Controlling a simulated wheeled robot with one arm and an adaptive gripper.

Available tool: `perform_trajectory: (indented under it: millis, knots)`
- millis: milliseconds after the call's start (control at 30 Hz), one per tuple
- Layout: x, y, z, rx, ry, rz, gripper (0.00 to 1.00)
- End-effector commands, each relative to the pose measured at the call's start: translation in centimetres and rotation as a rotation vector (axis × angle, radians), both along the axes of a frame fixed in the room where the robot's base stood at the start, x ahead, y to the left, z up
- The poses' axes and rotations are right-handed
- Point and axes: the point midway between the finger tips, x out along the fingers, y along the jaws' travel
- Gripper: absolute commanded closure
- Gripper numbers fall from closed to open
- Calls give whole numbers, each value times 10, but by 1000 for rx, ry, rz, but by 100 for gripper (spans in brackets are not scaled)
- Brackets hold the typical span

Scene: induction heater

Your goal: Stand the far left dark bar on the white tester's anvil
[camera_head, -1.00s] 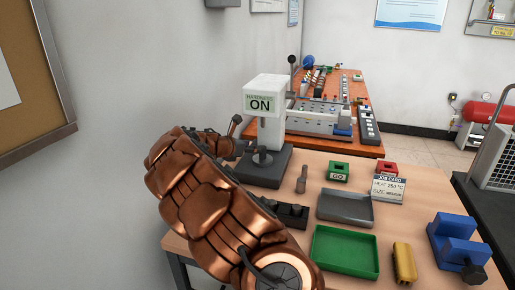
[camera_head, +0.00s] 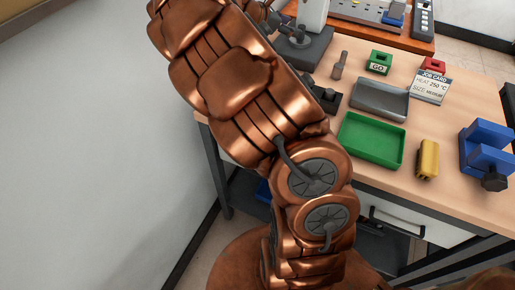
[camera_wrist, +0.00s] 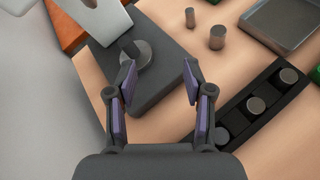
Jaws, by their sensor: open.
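The white tester (camera_head: 313,14) stands on a dark base at the top of the head view. Its base also shows in the wrist view (camera_wrist: 165,68). A short dark cylinder (camera_wrist: 143,52) stands upright at the round anvil there; I cannot tell whether it is a bar or a tester part. My gripper (camera_wrist: 160,65) is open, its fingers apart above the tester base with nothing between them. A black holder (camera_wrist: 268,95) with dark bars (camera_wrist: 255,105) lies to the right of the fingers.
Two loose cylinders (camera_wrist: 217,37) stand on the table beyond the gripper. A grey tray (camera_head: 379,99), green tray (camera_head: 371,140), yellow block (camera_head: 428,158), blue vise (camera_head: 486,148) and job card (camera_head: 431,86) occupy the table's right. A wall is at left.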

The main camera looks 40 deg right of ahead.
Motion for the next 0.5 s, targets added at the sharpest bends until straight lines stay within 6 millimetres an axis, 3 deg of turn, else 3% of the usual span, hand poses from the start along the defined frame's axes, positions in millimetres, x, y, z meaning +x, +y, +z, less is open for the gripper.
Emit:
perform_trajectory:
  millis: [167,500]
  knots:
    - [-58,36,5,119,-221,-196,48]
    - [-152,132,-25,392,-536,-563,48]
